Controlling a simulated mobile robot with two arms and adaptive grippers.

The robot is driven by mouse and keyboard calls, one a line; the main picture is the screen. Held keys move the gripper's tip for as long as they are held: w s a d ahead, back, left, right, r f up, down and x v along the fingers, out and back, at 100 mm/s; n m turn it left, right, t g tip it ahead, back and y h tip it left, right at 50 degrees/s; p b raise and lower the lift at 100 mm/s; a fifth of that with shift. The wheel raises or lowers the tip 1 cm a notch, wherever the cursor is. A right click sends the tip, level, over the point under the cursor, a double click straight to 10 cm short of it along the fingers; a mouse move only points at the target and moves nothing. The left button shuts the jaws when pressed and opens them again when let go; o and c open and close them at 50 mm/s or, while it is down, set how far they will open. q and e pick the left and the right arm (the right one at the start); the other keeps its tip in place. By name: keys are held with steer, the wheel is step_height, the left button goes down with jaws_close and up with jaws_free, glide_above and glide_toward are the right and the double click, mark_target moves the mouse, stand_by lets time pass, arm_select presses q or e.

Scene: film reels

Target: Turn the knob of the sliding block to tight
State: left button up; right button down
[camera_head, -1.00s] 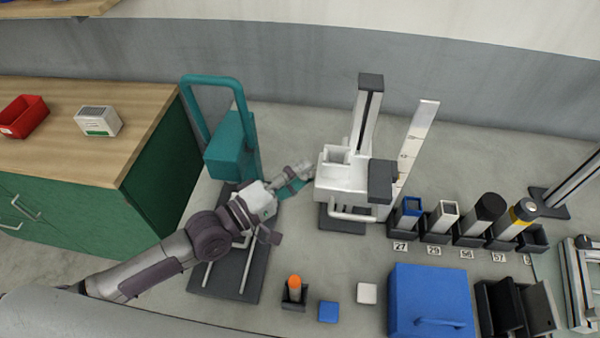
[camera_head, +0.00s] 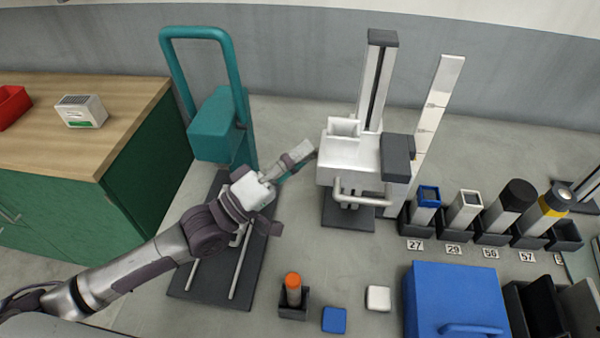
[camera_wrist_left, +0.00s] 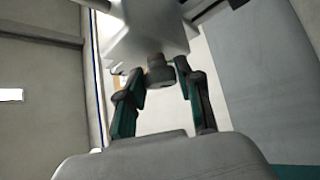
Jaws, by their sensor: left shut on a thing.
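The sliding block (camera_head: 345,172) is a white block on an upright grey column, right of centre in the head view. In the left wrist view it shows as a pale grey block (camera_wrist_left: 150,38) at the top. Its dark knob (camera_wrist_left: 160,72) sticks out toward my left gripper (camera_wrist_left: 158,85). The two fingers stand on either side of the knob and are shut on it. In the head view my left gripper (camera_head: 305,158) is at the block's left side, and the knob is hidden there. I cannot read any tight mark. My right gripper is not in view.
A teal stand (camera_head: 218,125) rises behind my left arm. Numbered holders with several tubes (camera_head: 465,212) line the right. A blue box (camera_head: 455,295), an orange-topped tube (camera_head: 293,285) and two small caps (camera_head: 334,320) are in front. A green cabinet (camera_head: 130,190) is at left.

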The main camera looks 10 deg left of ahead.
arm_select(q)
steer(key=shift+f, duration=0.2)
steer(key=shift+r+m+h, duration=0.15)
steer(key=shift+m+h, duration=0.15)
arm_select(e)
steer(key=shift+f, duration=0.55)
arm_select(q)
steer(key=o, duration=1.2)
steer(key=shift+c, duration=0.2)
steer(key=v, duration=1.2)
steer(key=shift+r, duration=0.15)
